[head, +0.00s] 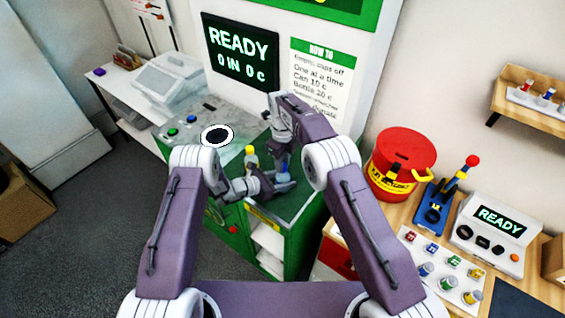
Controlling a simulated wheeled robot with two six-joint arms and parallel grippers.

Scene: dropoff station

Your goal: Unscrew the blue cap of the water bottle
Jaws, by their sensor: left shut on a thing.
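A pale blue bottle, which looks like the water bottle (283,163), stands upright on the green counter (300,197). My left gripper (284,182) reaches in low from the left and is shut on the bottle's lower part. My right gripper (281,146) points down from above at the bottle's top. Its fingers are small and dark here, so I cannot tell whether they are open or shut.
A bottle with a yellow cap (251,158) stands just left of my grippers. A round dark opening with a white ring (217,136) is in the machine at the left. A red container (401,165) and a blue press (432,205) stand on the wooden table at the right.

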